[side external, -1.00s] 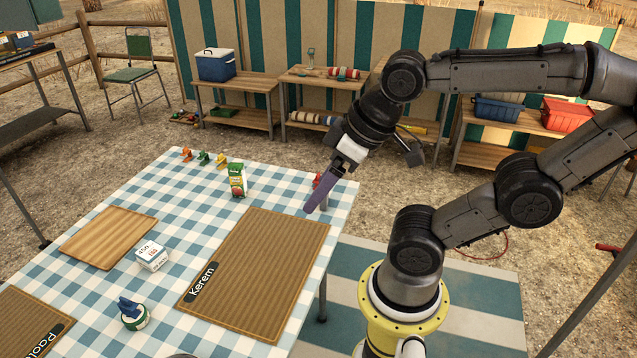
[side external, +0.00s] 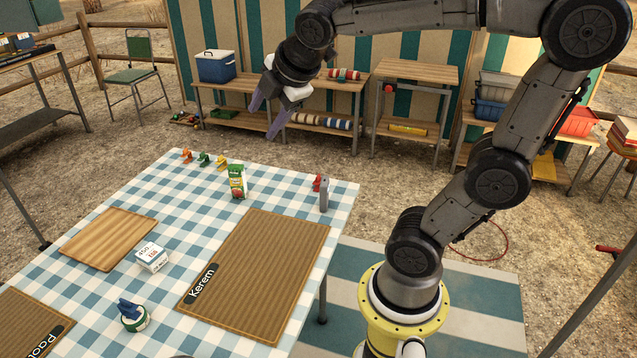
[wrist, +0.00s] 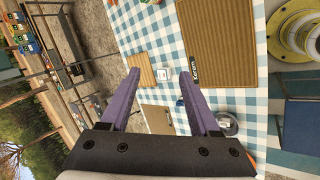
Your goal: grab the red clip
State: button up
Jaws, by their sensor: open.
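The red clip (side external: 317,183) stands near the far right corner of the checked table, in the side view. A grey upright object (side external: 324,195) stands close against it and hides part of it. I cannot make out the red clip in the wrist view. My gripper (side external: 262,122) is open and empty, with its purple fingers pointing down, high above the table's far side and to the left of the red clip. In the wrist view the two fingers (wrist: 160,74) are spread apart with nothing between them.
Orange (side external: 187,155), green (side external: 204,159) and yellow (side external: 221,163) clips stand along the far edge. A juice carton (side external: 237,182) stands left of the red clip. The Kerem board (side external: 262,275), a small board (side external: 108,238), a white box (side external: 152,257) and a blue clip (side external: 129,308) are nearer.

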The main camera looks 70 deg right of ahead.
jog(key=w+d+f+n+g+h, duration=0.2)
jog(key=w+d+f+n, duration=0.2)
jog(key=w+d, duration=0.65)
jog(key=g, duration=0.5)
send_over(318, 176)
jog(key=a, duration=0.4)
notch_tip(318, 176, down, 23)
jog(key=x, duration=0.7)
jog(key=shift+w+f, duration=0.35)
jog(key=shift+f, duration=0.1)
jog(key=shift+y, duration=0.3)
jog(key=shift+x, duration=2.65)
jog(key=shift+s+a, duration=0.1)
jog(key=shift+s, duration=0.1)
grip_shut()
